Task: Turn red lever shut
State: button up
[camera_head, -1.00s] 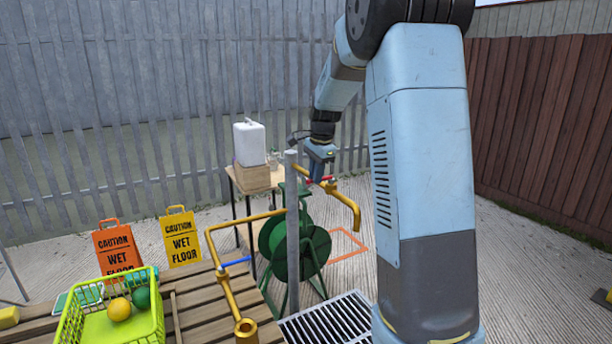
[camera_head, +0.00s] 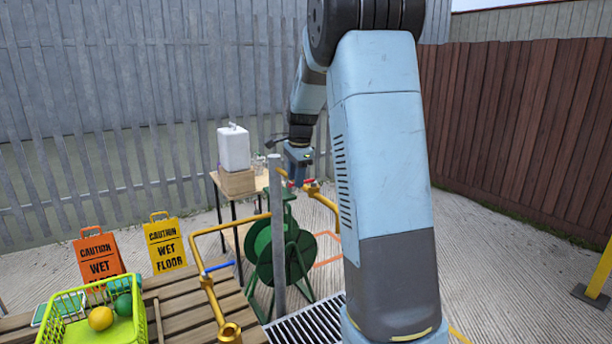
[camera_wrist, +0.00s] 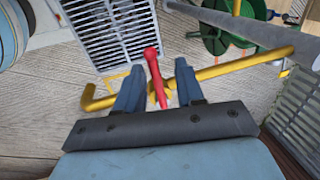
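The red lever (camera_wrist: 153,75) sits on a yellow tap pipe (camera_wrist: 235,66) with a bent spout at its left end in the wrist view. My gripper (camera_wrist: 158,75) is open, with its two blue fingers on either side of the lever. The lever appears nearer the left finger; I cannot tell whether it touches. In the head view, my gripper (camera_head: 300,180) is over the tap, and only a small red part of the lever (camera_head: 310,182) shows beside it.
A grey post (camera_head: 277,230) stands close by the tap, with a green hose reel (camera_head: 262,245) behind. A second yellow pipe has a blue lever (camera_head: 220,265). A floor grate (camera_head: 305,325), a table with a white canister (camera_head: 234,148), and a green basket (camera_head: 75,325) are nearby.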

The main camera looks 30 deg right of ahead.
jog(key=v, duration=1.3)
jog(key=shift+r, duration=0.3)
jog(key=s+a+r+n+t, duration=0.1)
jog(key=s+a+n, duration=0.3)
jog(key=s, duration=0.4)
jog(key=s+a+n+t, duration=0.1)
jog(key=s+a+n, duration=0.3)
jog(key=s, duration=0.5)
jog(key=s+a+f+n, duration=0.2)
jog(key=s+f+n, duration=0.1)
jog(key=s, duration=0.5)
jog(key=s+a+f+n+t, duration=0.1)
jog(key=s+a+f+n, duration=0.2)
jog(key=s+n, duration=0.3)
jog(key=s+f, duration=0.1)
jog(key=s, duration=0.1)
jog(key=shift+s+a+f, duration=0.25)
jog(key=shift+s, duration=0.1)
